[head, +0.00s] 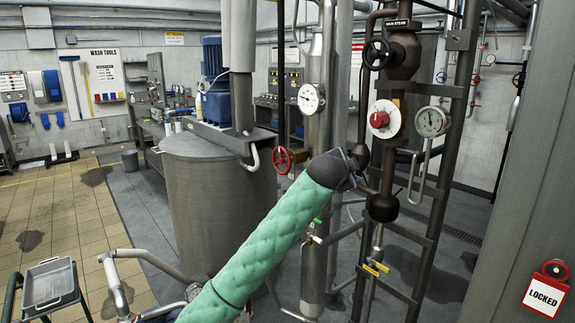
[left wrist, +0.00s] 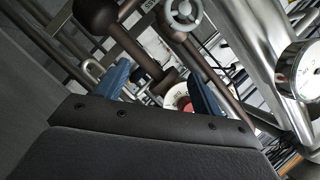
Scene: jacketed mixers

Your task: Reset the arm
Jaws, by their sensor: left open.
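My left arm, in a green quilted sleeve, reaches up from the bottom of the head view. Its dark end is in front of the steam pipework, and its fingers cannot be made out there. In the left wrist view my left gripper (left wrist: 162,86) has its two blue fingers apart, with nothing held between them. Beyond them a red-and-white dial knob (left wrist: 183,98) shows, apart from the fingers. In the head view this knob (head: 380,119) sits on the dark vertical steam line, above and right of the arm's end. My right gripper is not in view.
A red handwheel (head: 283,160) is close left of my arm's end, and a gauge (head: 432,121) is to the right. A large grey vessel (head: 205,205) stands left. A pillar with a LOCKED sign (head: 545,296) is at right. Tiled floor at left is mostly clear.

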